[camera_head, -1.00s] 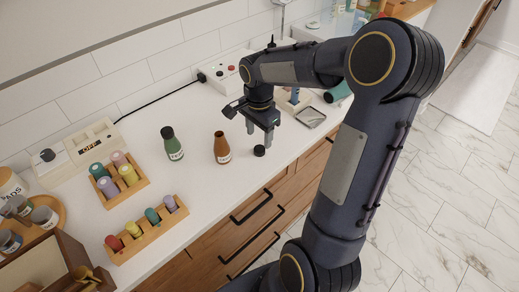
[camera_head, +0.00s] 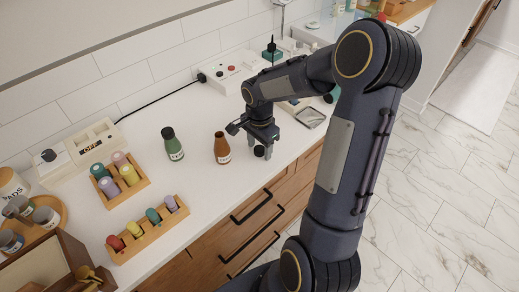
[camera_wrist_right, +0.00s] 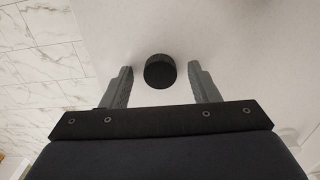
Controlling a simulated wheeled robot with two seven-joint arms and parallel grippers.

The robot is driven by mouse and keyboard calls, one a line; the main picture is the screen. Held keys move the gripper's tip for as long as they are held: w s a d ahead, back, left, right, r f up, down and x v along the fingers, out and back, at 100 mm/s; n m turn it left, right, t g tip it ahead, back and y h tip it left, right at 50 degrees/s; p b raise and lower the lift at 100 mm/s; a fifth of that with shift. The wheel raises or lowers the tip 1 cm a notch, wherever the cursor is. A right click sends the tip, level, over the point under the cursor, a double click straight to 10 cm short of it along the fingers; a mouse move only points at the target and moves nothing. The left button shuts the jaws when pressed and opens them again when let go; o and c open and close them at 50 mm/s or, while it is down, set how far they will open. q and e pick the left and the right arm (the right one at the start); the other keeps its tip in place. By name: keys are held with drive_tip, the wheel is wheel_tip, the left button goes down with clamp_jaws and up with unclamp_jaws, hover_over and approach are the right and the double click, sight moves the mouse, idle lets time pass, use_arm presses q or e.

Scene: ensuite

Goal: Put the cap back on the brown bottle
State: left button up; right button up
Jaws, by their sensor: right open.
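The brown bottle (camera_head: 221,148) stands upright and uncapped on the white counter. A small black cap (camera_head: 259,151) lies on the counter just right of the bottle, near the front edge. My right gripper (camera_head: 260,150) is open and low over the cap. In the right wrist view the cap (camera_wrist_right: 160,71) sits between the two open fingertips (camera_wrist_right: 160,82), with a gap on each side. My left gripper is not in view.
A green bottle (camera_head: 172,144) with a dark cap stands left of the brown bottle. Two wooden racks (camera_head: 152,243) of coloured vials are further left. Drawers (camera_head: 240,225) front the counter.

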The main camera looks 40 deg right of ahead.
sight(260, 148)
drive_tip(key=c, duration=1)
drive_tip(key=shift+r, duration=0.2)
drive_tip(key=shift+r, duration=0.3)
wheel_tip(260, 148, up, 2)
drive_tip(key=shift+r, duration=0.1)
drive_tip(key=s+r, duration=0.3)
drive_tip(key=s, duration=0.1)
drive_tip(key=s+r+b, duration=0.1)
drive_tip(key=s+r, duration=0.2)
drive_tip(key=s, duration=0.2)
drive_tip(key=s+r, duration=0.4)
drive_tip(key=s, duration=0.1)
